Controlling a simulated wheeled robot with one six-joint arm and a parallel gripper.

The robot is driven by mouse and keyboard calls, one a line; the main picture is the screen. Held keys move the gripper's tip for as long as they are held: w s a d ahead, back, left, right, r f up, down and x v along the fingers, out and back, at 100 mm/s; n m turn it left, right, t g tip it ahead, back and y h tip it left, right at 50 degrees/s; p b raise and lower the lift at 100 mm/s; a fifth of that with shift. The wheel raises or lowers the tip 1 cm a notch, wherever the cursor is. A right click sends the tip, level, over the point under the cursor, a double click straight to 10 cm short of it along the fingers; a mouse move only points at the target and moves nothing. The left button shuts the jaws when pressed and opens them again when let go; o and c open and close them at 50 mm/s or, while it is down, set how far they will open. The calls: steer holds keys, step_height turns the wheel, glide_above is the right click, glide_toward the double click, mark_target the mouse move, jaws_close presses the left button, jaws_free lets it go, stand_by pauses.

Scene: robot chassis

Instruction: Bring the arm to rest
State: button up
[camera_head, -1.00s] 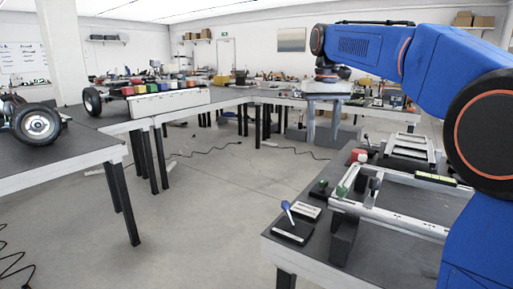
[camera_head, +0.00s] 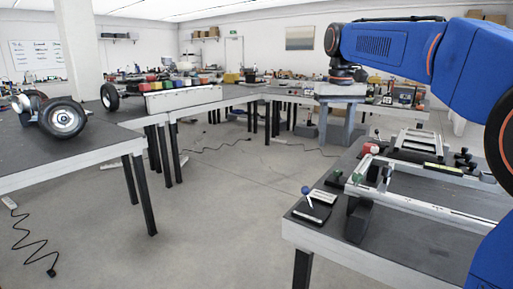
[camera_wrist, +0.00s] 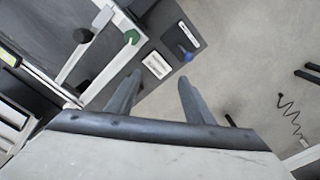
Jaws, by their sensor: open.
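My gripper (camera_wrist: 160,88) shows in the wrist view with its two dark fingers spread apart and nothing between them. It points down over the grey floor, beside the corner of a workbench. In the head view my blue arm reaches in from the right and extends left at the top right; the gripper itself cannot be made out there.
The right workbench (camera_head: 420,257) carries a metal frame (camera_head: 420,207), a blue-knobbed lever (camera_head: 306,191) and a red round part (camera_head: 371,149). A left table (camera_head: 90,150) holds a wheeled chassis. Colored bins (camera_head: 180,83) stand farther back.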

steer(key=s+d+f, duration=0.1)
steer(key=s+f, duration=0.2)
steer(key=s, duration=0.2)
steer(key=s+d+f+t, duration=0.1)
steer(key=s+d+f, duration=0.1)
steer(key=s, duration=0.4)
steer(key=s+d+f+t, duration=0.1)
steer(key=s+f, duration=0.3)
steer(key=s, duration=0.2)
steer(key=shift+s+d+f, duration=0.15)
steer(key=shift+d+f, duration=0.1)
steer(key=shift+f, duration=0.1)
steer(key=s+d+f+t, duration=0.2)
steer(key=s+f, duration=1.2)
steer(key=f, duration=0.2)
steer(key=shift+s+f+m, duration=0.15)
steer(key=shift+s+m, duration=0.05)
steer(key=shift+m, duration=0.1)
